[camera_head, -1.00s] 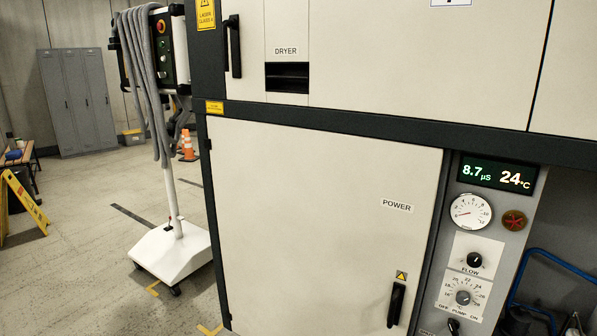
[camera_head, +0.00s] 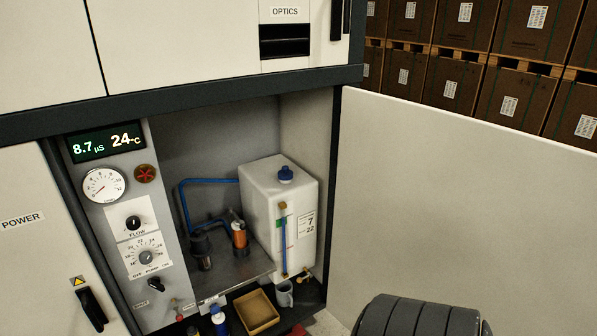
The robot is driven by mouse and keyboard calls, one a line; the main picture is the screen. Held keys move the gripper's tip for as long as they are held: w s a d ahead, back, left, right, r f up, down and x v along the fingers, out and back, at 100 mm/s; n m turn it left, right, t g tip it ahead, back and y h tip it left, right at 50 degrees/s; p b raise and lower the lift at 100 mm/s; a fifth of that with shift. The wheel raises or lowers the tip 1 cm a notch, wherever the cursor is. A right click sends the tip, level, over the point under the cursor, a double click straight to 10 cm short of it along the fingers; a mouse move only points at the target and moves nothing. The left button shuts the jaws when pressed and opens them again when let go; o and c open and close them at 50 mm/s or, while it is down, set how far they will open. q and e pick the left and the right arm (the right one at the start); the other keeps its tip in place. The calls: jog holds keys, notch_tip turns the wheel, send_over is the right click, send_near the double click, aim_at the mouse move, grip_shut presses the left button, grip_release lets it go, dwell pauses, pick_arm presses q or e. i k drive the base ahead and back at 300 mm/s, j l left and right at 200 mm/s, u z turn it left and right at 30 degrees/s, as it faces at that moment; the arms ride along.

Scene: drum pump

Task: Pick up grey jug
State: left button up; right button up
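A small grey jug (camera_head: 284,294) stands low in the open cabinet bay, in front of the white tank (camera_head: 289,212) and just right of a shallow tan tray (camera_head: 256,311). It is small in the view, and its far side is hidden. No gripper fingers show in the head view. A dark ribbed rounded part at the bottom right looks like part of my own arm, well to the right of the jug.
A control panel (camera_head: 125,225) is left of the bay. Blue hose (camera_head: 184,205), an orange-bodied filter (camera_head: 239,236) and a blue-capped bottle (camera_head: 219,320) are near the jug. The open door panel (camera_head: 440,190) bounds the right. Stacked boxes (camera_head: 510,100) stand behind it.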

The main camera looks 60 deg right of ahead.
aim_at(284, 290)
jog(key=z, duration=1.8)
